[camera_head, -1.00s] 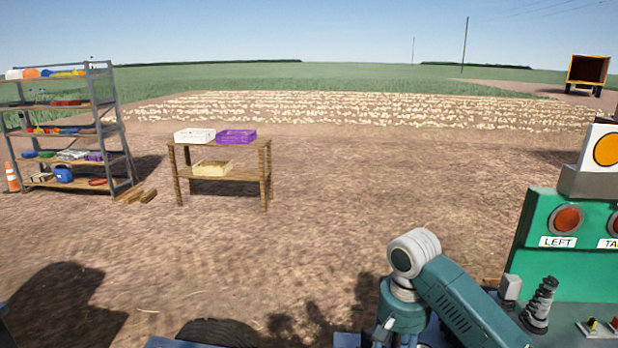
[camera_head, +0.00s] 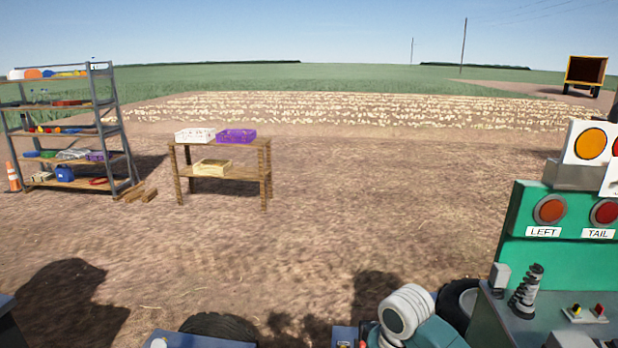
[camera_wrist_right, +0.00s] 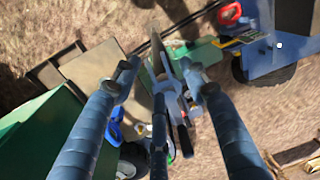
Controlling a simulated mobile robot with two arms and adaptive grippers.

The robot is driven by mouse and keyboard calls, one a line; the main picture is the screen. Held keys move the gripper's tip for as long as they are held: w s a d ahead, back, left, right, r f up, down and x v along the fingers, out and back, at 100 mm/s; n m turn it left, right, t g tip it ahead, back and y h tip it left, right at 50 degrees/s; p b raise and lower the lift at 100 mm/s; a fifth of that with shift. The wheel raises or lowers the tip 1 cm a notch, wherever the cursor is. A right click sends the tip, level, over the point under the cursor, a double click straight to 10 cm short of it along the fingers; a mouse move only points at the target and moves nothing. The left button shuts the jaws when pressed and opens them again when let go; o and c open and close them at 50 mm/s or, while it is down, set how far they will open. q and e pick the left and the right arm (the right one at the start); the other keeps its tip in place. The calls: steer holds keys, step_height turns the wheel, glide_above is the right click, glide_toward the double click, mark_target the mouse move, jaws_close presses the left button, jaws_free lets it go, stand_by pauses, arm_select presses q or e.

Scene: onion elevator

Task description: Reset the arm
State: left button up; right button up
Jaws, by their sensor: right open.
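My right arm (camera_head: 412,318) shows at the bottom of the head view, right of the middle, with its rounded teal and white joint low at the picture's edge. Its gripper is outside the head view. In the right wrist view my right gripper (camera_wrist_right: 160,88) is open, its dark blue fingers spread apart. I see nothing held between them. Below the fingers are several blurred tools and a green surface. My left gripper is not in view.
A green control panel (camera_head: 556,262) with LEFT and TAIL lights stands close on the right. A wooden table (camera_head: 222,174) holds a white crate (camera_head: 195,135) and a purple crate (camera_head: 236,136). A metal shelf (camera_head: 110,130) stands left.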

steer(key=s+a+f+n+t+y, duration=0.1)
steer(key=s+f, duration=0.3)
steer(key=s, duration=0.2)
steer(key=s+a+f+n+t, duration=0.1)
steer(key=s+a+f, duration=0.1)
steer(key=s+f, duration=0.3)
steer(key=s+d+t+h, duration=0.1)
steer(key=s+d, duration=0.4)
steer(key=s, duration=0.2)
steer(key=s+d+h, duration=0.1)
steer(key=s+d, duration=0.4)
steer(key=s, duration=0.2)
step_height(320, 180, down, 32)
steer(key=s+g+b, duration=0.1)
steer(key=s+b, duration=0.1)
steer(key=b, duration=0.6)
arm_select(q)
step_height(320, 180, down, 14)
steer(key=b, duration=0.6)
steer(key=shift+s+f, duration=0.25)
arm_select(e)
steer(key=s+d+f, duration=0.1)
steer(key=s+f, duration=0.7)
steer(key=f, duration=0.3)
steer(key=s+d+f+g, duration=0.1)
steer(key=s+f, duration=0.8)
steer(key=f, duration=0.3)
steer(key=shift+s+d+n, duration=0.2)
steer(key=shift+d+n, duration=0.1)
steer(key=shift+n, duration=0.1)
